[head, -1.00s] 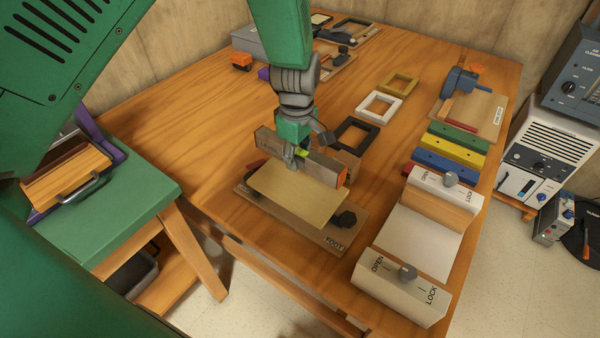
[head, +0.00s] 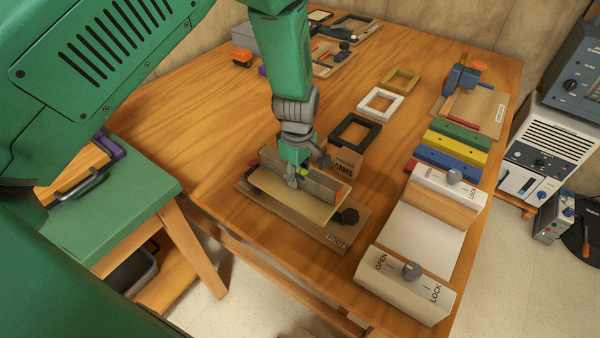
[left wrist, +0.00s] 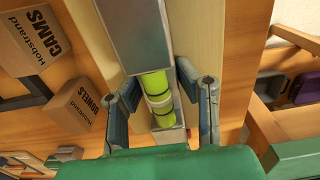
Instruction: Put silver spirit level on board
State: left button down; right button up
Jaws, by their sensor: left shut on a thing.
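The silver spirit level (head: 322,187) is a long bar with orange at its right end. In the left wrist view, the spirit level (left wrist: 138,35) shows bright green vials. My left gripper (head: 294,182) is shut on its middle. The left gripper's fingers (left wrist: 158,95) stand on either side of the vial part. The level is over the pale tan board (head: 285,204), lengthwise along its back part; I cannot tell if it touches. The board rests on a brown base (head: 335,236) with dark knobs and a label. My right gripper is not in view.
A cardboard box (head: 345,162) marked CAMS stands close behind the level. A white fixture (head: 405,285) marked OPEN and LOCK lies to the right. Black (head: 355,132), white (head: 380,102) and tan frames lie farther back. The table's left middle is clear.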

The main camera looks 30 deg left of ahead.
pick_arm(q)
jog(key=c, duration=1.2)
grip_release()
jog(key=shift+a+f, duration=0.1)
jog(key=shift+d, duration=0.2)
jog(key=shift+d, duration=0.1)
jog(key=shift+r, duration=0.4)
notch_tip(320, 180, up, 11)
jog(key=shift+f+p, duration=0.15)
jog(key=shift+p, duration=0.4)
jog(key=shift+r, duration=0.7)
